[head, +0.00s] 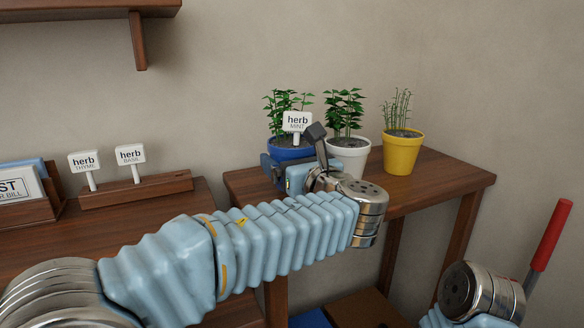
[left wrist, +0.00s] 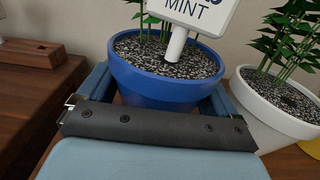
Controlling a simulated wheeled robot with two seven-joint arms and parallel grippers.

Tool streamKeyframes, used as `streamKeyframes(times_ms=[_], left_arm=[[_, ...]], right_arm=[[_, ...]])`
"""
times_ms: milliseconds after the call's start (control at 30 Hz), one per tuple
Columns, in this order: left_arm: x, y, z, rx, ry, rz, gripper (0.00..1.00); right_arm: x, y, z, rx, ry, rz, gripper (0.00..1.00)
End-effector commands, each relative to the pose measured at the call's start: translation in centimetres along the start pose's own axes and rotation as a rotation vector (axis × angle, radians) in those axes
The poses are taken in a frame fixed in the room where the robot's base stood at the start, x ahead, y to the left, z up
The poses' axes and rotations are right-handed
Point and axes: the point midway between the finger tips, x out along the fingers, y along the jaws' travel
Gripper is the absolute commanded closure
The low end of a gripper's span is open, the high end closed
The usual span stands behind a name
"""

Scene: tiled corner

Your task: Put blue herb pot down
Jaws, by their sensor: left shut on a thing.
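The blue herb pot (head: 288,154) holds a leafy plant and a white label reading "herb MINT" (head: 297,121). It is upright at the left end of the row of pots, over the small wooden table (head: 440,178). My left gripper (head: 293,160) is shut on the blue herb pot; in the left wrist view its fingers lie on either side of the pot (left wrist: 165,88). The pot's base is hidden behind my gripper, so I cannot tell whether it touches the table. My right gripper is out of view; only part of that arm shows at lower right.
A white pot (head: 350,160) with a leafy plant stands close right of the blue pot, then a yellow pot (head: 402,155). A wooden rack (head: 140,190) at left holds THYME and BASIL labels. A red-handled tool (head: 551,235) stands at right.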

Motion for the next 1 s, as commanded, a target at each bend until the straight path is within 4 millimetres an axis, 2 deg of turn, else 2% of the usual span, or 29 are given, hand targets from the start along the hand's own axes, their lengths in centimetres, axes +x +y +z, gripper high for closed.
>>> streamKeyframes(times_ms=[67,433,467,500,767,867,1000], left_arm=[[0.0,0.0,-0.9,-0.001,-0.003,0.0,0.56],[-0.1,0.1,-1.4,-0.001,-0.003,0.0,0.56],[0.0,0.0,-1.4,0.0,-0.001,0.0,0.03],[0.0,0.0,-1.4,0.0,-0.001,0.0,0.0],[0.0,0.0,-1.0,-0.001,-0.001,0.0,0.0],[-1.1,0.0,-1.1,-0.001,-0.001,-0.002,0.0],[-4.1,-0.1,-1.0,-0.001,-0.002,-0.004,0.0]], right_arm=[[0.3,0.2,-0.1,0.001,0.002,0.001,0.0],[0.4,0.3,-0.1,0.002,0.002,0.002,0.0],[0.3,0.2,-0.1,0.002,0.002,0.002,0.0],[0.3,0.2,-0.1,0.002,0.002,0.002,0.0],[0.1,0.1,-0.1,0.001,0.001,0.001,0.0],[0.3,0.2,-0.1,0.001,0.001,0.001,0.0],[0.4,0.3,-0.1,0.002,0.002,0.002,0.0]])
